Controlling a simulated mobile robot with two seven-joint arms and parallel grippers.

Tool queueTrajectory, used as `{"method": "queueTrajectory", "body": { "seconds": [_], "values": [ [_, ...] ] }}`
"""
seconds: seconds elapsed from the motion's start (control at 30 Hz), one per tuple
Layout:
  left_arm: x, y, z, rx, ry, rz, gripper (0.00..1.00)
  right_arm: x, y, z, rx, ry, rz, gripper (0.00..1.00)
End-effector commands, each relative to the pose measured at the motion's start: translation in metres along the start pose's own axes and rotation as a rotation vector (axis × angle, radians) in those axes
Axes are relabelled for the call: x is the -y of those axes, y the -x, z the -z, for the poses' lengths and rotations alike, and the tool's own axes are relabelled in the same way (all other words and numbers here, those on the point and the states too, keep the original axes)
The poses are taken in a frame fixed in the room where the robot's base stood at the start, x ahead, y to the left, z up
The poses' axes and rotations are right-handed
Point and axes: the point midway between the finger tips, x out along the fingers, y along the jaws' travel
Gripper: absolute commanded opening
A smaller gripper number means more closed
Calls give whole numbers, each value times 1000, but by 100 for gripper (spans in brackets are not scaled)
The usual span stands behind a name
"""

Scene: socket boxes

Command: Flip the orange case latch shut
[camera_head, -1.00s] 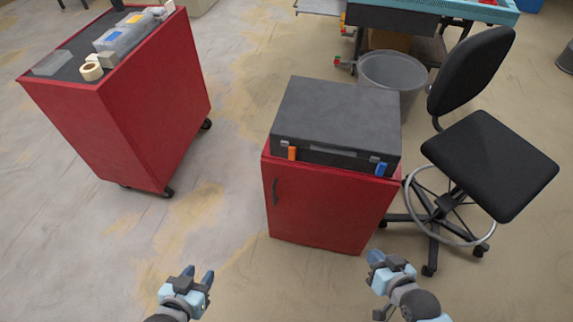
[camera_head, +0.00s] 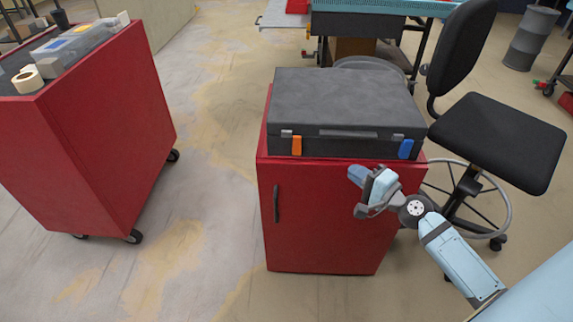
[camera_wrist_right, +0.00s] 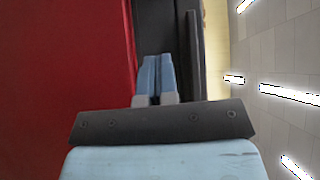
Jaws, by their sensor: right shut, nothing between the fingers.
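The dark grey case (camera_head: 345,97) lies with its lid down on top of the red cabinet. Its orange latch (camera_head: 297,146) is on the left of the front face, below the lid edge; I cannot tell exactly how it is angled. A blue latch (camera_head: 405,149) is on the right. My right gripper (camera_head: 357,174) is shut and empty, in front of the cabinet's upper edge, right of and lower than the orange latch. Its fingers (camera_wrist_right: 155,78) are together in the right wrist view, with a dark part of the case (camera_wrist_right: 152,28) beyond. My left gripper is out of view.
The red cabinet (camera_head: 320,220) has a dark handle (camera_head: 276,203). A black swivel chair (camera_head: 497,138) stands close on the right. A red cart (camera_head: 95,140) carrying boxes and a tape roll (camera_head: 27,79) stands left. Floor between cart and cabinet is clear.

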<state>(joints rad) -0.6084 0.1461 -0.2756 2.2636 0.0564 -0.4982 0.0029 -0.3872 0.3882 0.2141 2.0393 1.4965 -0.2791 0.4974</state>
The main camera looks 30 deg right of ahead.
Motion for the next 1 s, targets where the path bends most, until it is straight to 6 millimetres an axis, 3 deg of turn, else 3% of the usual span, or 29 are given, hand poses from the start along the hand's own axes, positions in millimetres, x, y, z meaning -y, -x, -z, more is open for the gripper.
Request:
{"method": "queueTrajectory", "body": {
  "seconds": [0.57,0.77,1.0],
  "values": [
    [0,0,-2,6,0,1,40,3,-8,5,-3,-31,17,0],
    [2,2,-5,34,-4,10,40,6,-42,5,-3,-32,19,0],
    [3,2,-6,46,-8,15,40,5,-94,6,-4,-32,18,0]
  ]
}}
